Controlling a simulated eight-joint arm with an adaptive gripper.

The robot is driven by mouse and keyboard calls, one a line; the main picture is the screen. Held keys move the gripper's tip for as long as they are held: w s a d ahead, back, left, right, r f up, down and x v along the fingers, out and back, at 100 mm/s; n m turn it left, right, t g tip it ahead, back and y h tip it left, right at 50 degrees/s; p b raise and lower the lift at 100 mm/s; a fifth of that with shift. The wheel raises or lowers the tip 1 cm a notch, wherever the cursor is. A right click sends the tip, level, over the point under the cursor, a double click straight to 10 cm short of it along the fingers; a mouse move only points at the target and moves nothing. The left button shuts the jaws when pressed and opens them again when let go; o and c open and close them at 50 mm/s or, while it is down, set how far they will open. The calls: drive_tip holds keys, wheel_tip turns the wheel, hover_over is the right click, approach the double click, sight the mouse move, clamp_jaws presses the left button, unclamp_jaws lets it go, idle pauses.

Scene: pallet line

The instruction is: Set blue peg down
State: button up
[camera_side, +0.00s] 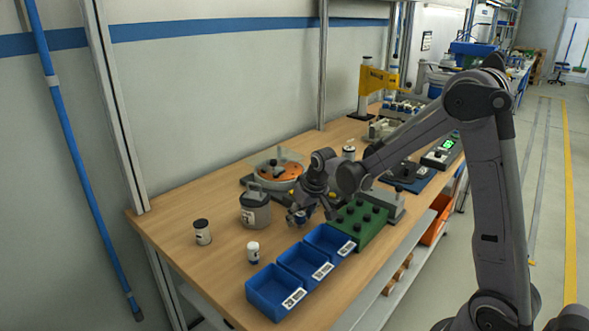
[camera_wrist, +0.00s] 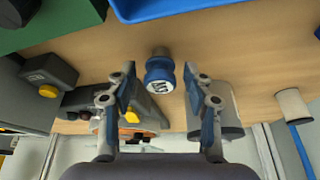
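The blue peg (camera_wrist: 160,72) shows in the wrist view with a white marked end facing the camera; it appears to stand on the wooden table. In the side view it is a small blue patch (camera_side: 297,217) partly hidden by my gripper. My gripper (camera_side: 308,208) is low over the table, between the grey canister and the blue bins. In the wrist view, the two fingers of my gripper (camera_wrist: 158,78) are spread either side of the peg, with visible gaps on both sides. The gripper is open and holds nothing.
Blue bins (camera_side: 281,297) line the front edge beside a green block with dark knobs (camera_side: 361,222). A grey canister (camera_side: 256,210) stands close left of my gripper. A white bottle (camera_side: 253,253) and dark-capped jar (camera_side: 202,233) stand farther left. An orange disc fixture (camera_side: 279,172) is behind.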

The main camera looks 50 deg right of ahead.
drive_tip(key=shift+r, duration=0.1)
drive_tip(key=v, duration=1.2)
drive_tip(key=s+a+n+t, duration=0.1)
drive_tip(key=s+a, duration=0.4)
drive_tip(key=s, duration=0.2)
drive_tip(key=s+a+n+t+y, duration=0.1)
drive_tip(key=s+a+n, duration=0.1)
drive_tip(key=s+a, duration=0.3)
drive_tip(key=s, duration=0.3)
drive_tip(key=shift+a+f+t, duration=0.4)
